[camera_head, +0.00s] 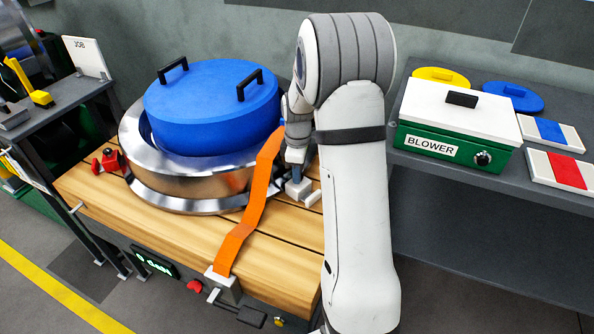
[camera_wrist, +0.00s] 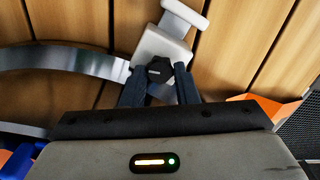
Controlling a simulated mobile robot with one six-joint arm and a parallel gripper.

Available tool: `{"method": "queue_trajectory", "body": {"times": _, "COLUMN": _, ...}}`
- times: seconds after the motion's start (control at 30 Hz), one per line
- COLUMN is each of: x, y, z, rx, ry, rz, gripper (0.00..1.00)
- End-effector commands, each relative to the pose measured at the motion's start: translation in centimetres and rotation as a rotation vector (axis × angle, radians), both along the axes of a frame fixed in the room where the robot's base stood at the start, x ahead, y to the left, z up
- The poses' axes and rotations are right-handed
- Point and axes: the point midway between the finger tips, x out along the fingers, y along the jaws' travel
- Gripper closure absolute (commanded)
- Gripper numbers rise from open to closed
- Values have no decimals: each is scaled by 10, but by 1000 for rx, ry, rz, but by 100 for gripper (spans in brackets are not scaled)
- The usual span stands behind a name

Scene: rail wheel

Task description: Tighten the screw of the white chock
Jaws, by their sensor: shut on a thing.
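The white chock (camera_head: 297,188) sits on the wooden table top, right of the metal ring, partly hidden by my arm. In the wrist view the white chock (camera_wrist: 163,47) lies just beyond my fingers, with a light bar and white end piece reaching away from it. Its dark screw head (camera_wrist: 159,70) is between my fingertips. My gripper (camera_wrist: 160,76) is shut on the screw head. In the head view my gripper (camera_head: 296,160) points down at the chock.
A steel wheel ring (camera_head: 190,183) with a blue lidded drum (camera_head: 212,105) stands on the wooden table (camera_head: 290,240). An orange strap (camera_head: 255,220) runs beside my gripper to the table's front edge. A red chock (camera_head: 110,160) is at left. A green blower box (camera_head: 455,135) stands on the right bench.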

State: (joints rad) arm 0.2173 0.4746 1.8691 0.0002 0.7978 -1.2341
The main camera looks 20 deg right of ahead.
Motion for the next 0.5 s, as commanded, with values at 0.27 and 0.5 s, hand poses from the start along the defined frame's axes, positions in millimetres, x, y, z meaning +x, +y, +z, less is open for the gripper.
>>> {"method": "queue_trajectory", "body": {"times": 0.27, "x": 0, "y": 0, "z": 0, "rx": 0, "ry": 0, "rz": -149, "gripper": 96}}
{"method": "queue_trajectory", "body": {"times": 0.5, "x": 0, "y": 0, "z": 1, "rx": 0, "ry": 0, "rz": -365, "gripper": 96}}
